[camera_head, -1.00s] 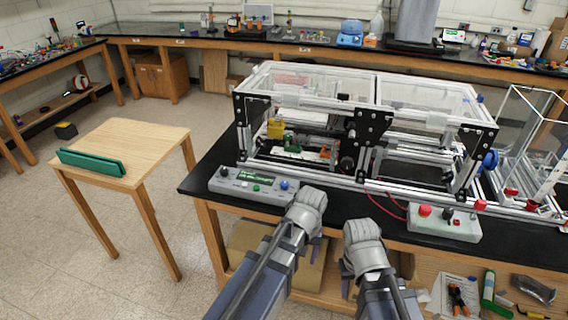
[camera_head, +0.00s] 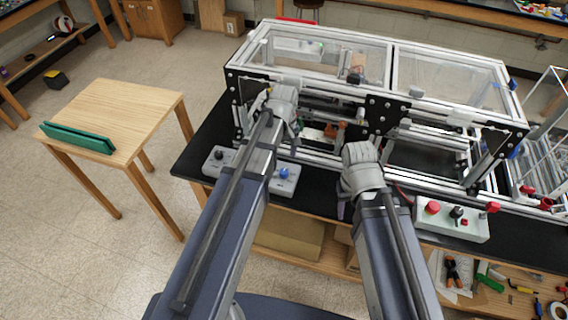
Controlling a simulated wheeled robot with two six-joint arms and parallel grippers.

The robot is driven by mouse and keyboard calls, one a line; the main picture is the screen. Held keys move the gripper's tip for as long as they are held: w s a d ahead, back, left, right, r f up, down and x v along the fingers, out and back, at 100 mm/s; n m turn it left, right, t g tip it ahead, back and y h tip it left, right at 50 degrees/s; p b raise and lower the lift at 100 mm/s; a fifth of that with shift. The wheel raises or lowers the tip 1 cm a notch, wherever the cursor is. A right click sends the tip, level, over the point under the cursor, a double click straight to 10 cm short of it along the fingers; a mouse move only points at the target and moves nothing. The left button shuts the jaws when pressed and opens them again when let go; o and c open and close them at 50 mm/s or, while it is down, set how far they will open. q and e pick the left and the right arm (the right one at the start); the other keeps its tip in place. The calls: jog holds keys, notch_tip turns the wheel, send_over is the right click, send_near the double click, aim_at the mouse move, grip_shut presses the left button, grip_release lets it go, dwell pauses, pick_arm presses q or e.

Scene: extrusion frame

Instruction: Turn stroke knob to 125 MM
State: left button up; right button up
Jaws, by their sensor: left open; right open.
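A grey control box (camera_head: 283,188) lies on the black bench top in front of the aluminium frame. It carries a black knob (camera_head: 218,154) at its left and a blue knob (camera_head: 284,172) at its right. Its middle is hidden behind my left arm. No lettering can be read, so I cannot tell which is the stroke knob or its setting. My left gripper (camera_head: 292,122) is open, over the front of the frame, beyond the box. My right gripper (camera_head: 345,196) is open and empty, over the bench's front edge, right of the box.
The extrusion frame (camera_head: 392,62) with clear panels fills the bench behind my grippers. A second box (camera_head: 462,230) with a red button sits at the right. A wooden table (camera_head: 125,100) with a green holder (camera_head: 78,138) stands left, with open floor between.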

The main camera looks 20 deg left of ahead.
aim_at(284, 171)
pick_arm(q)
jog(key=shift+f+b, duration=3.9)
jog(key=shift+f, duration=0.05)
grip_shut()
